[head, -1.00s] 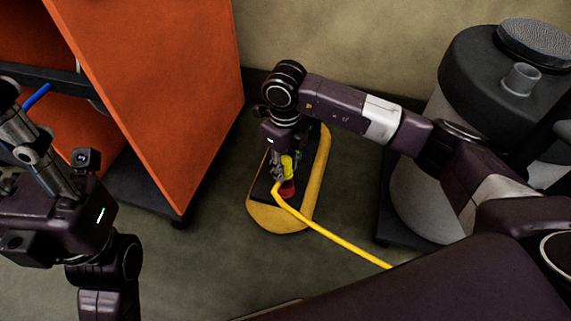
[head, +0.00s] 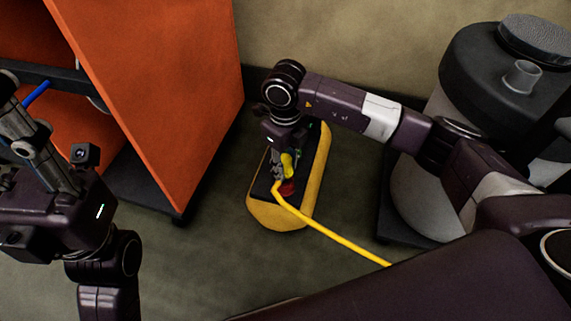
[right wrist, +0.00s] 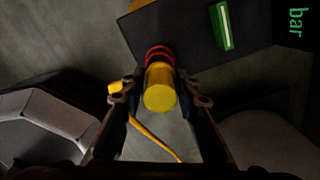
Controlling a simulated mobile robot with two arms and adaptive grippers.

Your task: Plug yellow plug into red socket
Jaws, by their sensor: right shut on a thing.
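The yellow plug (head: 287,163) is in my right gripper (head: 281,173), low over the yellow-and-black block on the floor. In the right wrist view the plug (right wrist: 160,98) sits between the two fingers of the right gripper (right wrist: 160,101), which are shut on it. The red socket (head: 288,188) is on the block's dark top; in the right wrist view its red rings (right wrist: 158,53) show directly beyond the plug's far end, in line with it. I cannot tell if the plug is inside the socket or only against it. My left gripper (head: 22,128) is at the left edge, its fingertips unclear.
A yellow cable (head: 335,239) runs from the plug to the lower right. The block (head: 318,185) lies on open floor between an orange cabinet (head: 165,100) at left and a grey-and-black tank (head: 480,75) at right. A wall stands behind.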

